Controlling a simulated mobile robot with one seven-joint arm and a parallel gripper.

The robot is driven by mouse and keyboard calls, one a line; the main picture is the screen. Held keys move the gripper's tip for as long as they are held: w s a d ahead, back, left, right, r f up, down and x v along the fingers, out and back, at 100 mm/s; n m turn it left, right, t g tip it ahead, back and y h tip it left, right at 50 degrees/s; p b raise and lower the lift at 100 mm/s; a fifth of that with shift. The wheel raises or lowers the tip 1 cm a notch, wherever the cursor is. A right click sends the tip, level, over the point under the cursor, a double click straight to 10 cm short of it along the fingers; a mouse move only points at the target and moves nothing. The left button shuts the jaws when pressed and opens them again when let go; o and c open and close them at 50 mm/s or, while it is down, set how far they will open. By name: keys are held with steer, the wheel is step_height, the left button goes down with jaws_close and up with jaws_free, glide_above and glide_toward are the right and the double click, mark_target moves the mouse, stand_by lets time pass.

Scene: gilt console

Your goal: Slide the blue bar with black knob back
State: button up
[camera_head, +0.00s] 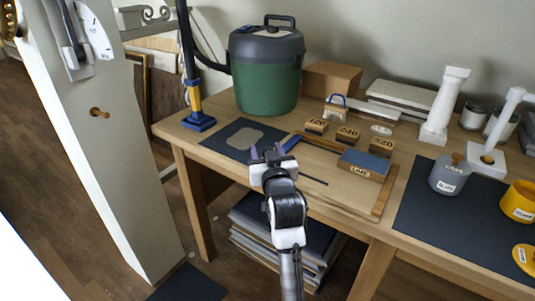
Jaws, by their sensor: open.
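A blue bar (291,142) lies on the wooden table, just right of and behind my gripper's fingers. It is partly covered by my gripper, and I cannot make out its black knob. My gripper (267,153) is open, with its fingers over the right edge of the dark mat. I cannot tell whether a finger touches the bar.
A dark mat (222,135) with a grey patch lies left of my gripper. A green bin (266,80) stands behind. Several labelled blocks, a blue-topped block (364,163) and a wooden strip (384,192) are to the right. A grey canister (449,178) stands farther right.

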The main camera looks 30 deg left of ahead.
steer(key=p+v, duration=0.5)
steer(key=v, duration=0.9)
steer(key=shift+w, duration=0.1)
